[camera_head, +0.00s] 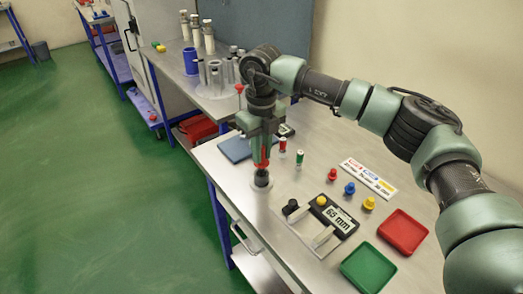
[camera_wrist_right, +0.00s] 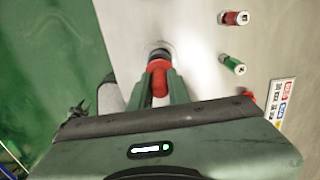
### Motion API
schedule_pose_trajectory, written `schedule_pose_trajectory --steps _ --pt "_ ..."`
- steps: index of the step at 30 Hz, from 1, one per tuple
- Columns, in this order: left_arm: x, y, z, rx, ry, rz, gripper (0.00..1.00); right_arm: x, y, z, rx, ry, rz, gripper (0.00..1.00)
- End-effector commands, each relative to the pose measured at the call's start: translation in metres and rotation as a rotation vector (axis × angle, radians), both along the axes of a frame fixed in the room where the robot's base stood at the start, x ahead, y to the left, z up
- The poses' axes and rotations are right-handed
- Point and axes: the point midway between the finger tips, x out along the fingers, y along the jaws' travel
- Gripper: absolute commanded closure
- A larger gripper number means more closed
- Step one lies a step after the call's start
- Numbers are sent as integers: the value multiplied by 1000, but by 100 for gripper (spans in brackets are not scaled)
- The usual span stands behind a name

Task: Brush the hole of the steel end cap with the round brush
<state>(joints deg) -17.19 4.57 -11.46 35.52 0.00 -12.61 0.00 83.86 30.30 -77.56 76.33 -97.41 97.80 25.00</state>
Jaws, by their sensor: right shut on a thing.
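My right gripper (camera_head: 262,160) points down over the front left part of the bench. It is shut on a red handle (camera_head: 262,164), which also shows between its fingers in the right wrist view (camera_wrist_right: 160,80); this looks like the round brush. Directly below the handle is a dark round piece (camera_head: 262,178), also visible at the fingertips in the right wrist view (camera_wrist_right: 160,53). It stands at a pale ring on the bench. I cannot tell whether this is the bristles, the steel end cap, or both together. The hole is hidden. My left gripper is out of view.
A 65 mm gauge plate (camera_head: 340,222), a red tray (camera_head: 402,232) and a green tray (camera_head: 368,267) lie to the right. Red- and green-topped small cylinders (camera_head: 300,158) stand behind. A blue mat (camera_head: 235,149) lies left. The bench's front edge is close to the gripper.

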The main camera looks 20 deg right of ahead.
Motion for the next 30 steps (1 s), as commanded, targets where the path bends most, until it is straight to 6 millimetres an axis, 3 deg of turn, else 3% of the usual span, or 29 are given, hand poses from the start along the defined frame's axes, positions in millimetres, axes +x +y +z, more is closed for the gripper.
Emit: schedule_pose_trajectory --steps 10,24,30 --pt "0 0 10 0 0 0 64 0 0 18 0 -1 0 100" --pt "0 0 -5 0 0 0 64 0 0 -3 0 0 0 100" --pt "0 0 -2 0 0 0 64 0 0 1 0 -1 0 100"
